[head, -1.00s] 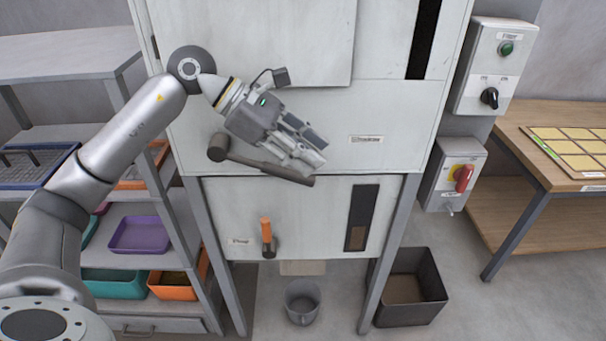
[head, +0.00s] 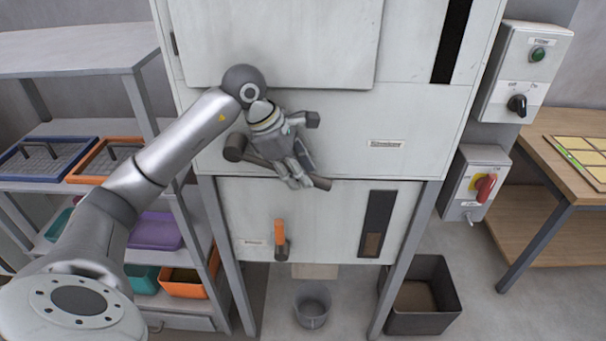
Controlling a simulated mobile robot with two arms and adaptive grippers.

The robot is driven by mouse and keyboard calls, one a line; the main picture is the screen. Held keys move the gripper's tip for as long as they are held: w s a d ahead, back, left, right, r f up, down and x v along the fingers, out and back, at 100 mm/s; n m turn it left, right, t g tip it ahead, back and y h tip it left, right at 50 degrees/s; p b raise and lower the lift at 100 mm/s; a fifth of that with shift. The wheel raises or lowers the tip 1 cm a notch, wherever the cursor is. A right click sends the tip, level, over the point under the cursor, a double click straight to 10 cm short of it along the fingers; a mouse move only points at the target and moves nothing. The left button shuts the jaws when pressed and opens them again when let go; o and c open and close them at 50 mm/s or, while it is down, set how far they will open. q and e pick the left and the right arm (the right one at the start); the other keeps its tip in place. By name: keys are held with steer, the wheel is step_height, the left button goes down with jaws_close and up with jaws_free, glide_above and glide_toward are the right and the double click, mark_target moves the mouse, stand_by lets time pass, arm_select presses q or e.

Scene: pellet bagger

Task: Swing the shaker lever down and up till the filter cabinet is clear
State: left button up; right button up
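The shaker lever (head: 322,183) is a dark bar on a round pivot, on the front of the pale filter cabinet (head: 415,115). It slopes down to the right. My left gripper (head: 296,180) is at the lever, its fingers crossing the bar near the outer end. The fingers hide part of the bar, and I cannot tell whether they are closed on it. My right gripper is not in view.
A lower panel has an orange-handled lever (head: 280,232) and a dark window (head: 377,225), brownish at the bottom. A grey bucket (head: 312,305) and dark bin (head: 425,310) stand on the floor. Shelves with trays are left; switch boxes (head: 525,70) and a wooden table (head: 560,215) are right.

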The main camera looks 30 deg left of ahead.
arm_select(q)
steer(key=shift+x, duration=1.05)
jaws_close()
